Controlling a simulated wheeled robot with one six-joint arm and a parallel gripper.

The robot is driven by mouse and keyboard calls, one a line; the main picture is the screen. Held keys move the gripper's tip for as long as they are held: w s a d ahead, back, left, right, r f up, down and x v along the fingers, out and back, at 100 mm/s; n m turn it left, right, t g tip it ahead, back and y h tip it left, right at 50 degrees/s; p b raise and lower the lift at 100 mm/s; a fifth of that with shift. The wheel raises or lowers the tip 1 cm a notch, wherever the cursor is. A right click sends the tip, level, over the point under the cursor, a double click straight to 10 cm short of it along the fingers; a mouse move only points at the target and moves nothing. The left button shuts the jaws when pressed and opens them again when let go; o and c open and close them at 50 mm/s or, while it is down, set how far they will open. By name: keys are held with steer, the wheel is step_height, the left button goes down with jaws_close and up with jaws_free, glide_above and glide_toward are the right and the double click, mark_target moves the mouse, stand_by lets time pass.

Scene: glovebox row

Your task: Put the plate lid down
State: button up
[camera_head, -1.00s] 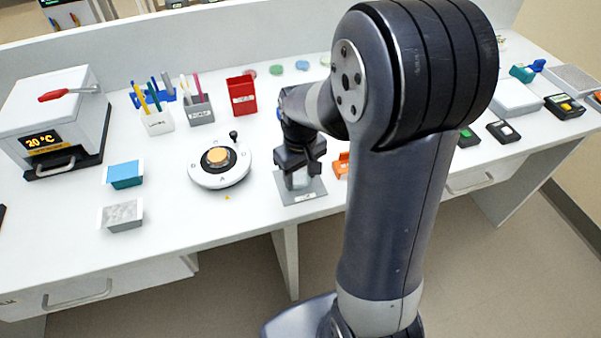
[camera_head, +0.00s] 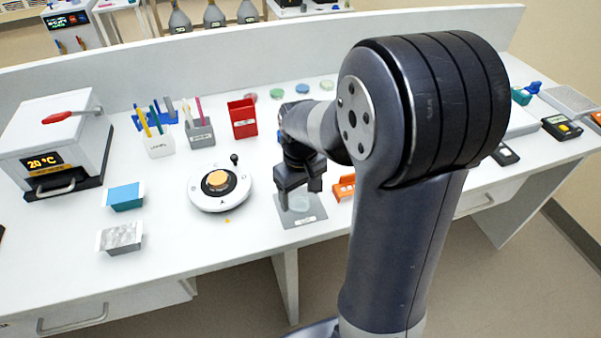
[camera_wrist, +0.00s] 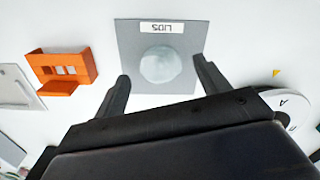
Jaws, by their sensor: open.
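The plate lid (camera_wrist: 160,65) is a clear, pale round disc. It lies on a grey square mat (camera_wrist: 130,42) with a label reading "LIDS". In the head view the lid (camera_head: 299,203) shows small on the mat (camera_head: 313,214), just below my gripper. My gripper (camera_wrist: 163,82) is open and empty in the wrist view, its two fingers apart with the lid between and beyond their tips. In the head view my gripper (camera_head: 299,200) is above the mat, and its fingers partly cover the lid.
A white round device with an orange centre (camera_head: 218,180) stands left of the mat. An orange holder (camera_head: 344,187) stands close on its right. A red box (camera_head: 242,119) and pen cups (camera_head: 200,132) stand behind. The bench in front of the mat is clear.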

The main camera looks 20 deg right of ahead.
mark_target(301, 204)
step_height(301, 204, up, 10)
steer(key=shift+r, duration=0.15)
stand_by(0.4)
step_height(301, 204, down, 12)
steer(key=shift+s+r, duration=0.1)
steer(key=shift+r, duration=0.1)
steer(key=shift+f, duration=0.1)
steer(key=shift+r, duration=1.65)
steer(key=shift+f, duration=0.15)
